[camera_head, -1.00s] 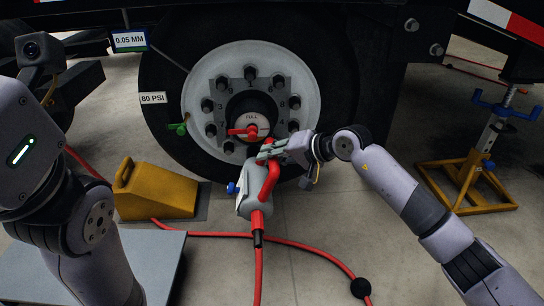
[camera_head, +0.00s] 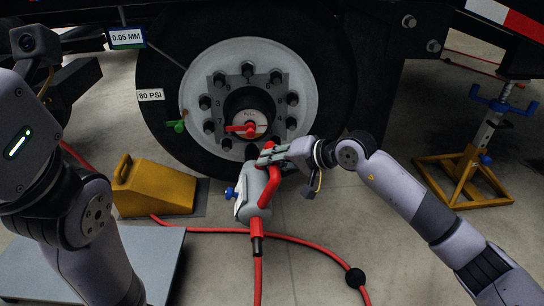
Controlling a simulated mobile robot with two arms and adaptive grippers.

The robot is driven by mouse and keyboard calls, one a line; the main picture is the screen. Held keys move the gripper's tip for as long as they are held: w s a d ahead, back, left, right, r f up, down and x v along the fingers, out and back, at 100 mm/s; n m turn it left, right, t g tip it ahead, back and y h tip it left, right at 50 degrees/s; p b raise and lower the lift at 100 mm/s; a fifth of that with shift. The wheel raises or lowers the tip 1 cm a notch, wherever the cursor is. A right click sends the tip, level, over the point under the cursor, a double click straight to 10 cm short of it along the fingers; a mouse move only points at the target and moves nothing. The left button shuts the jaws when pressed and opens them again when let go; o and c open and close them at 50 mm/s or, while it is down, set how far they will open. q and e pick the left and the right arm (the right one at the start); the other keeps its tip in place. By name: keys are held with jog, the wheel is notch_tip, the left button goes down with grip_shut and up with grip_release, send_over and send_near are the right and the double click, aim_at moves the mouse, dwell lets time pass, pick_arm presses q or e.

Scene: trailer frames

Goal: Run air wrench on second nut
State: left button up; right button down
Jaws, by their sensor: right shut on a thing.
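The air wrench (camera_head: 252,196), grey with a red handle and a blue knob, is upright in front of the lower wheel. My right gripper (camera_head: 270,154) is shut on its red upper part. The wrench's dark nose is at the lowest nuts of the hub; I cannot tell whether it sits on a nut. Several dark nuts (camera_head: 247,69) ring the white wheel hub (camera_head: 302,75), with numbers beside them. A red pull handle (camera_head: 248,129) is at the centre. My left arm stands at the left; its gripper is not in view.
A red hose (camera_head: 258,275) runs down from the wrench and another stretch crosses the floor. A yellow wheel chock (camera_head: 155,192) is left of the wrench, a yellow-based jack stand (camera_head: 462,178) at the right. A grey platform (camera_head: 155,262) is at lower left.

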aim_at(277, 170)
jog(key=shift+s+a+r+p, duration=0.1)
jog(key=shift+s+r+p, duration=0.1)
jog(key=shift+s, duration=0.85)
jog(key=shift+s+a+r+p, duration=0.1)
jog(key=shift+s+p, duration=0.05)
jog(key=shift+s, duration=0.85)
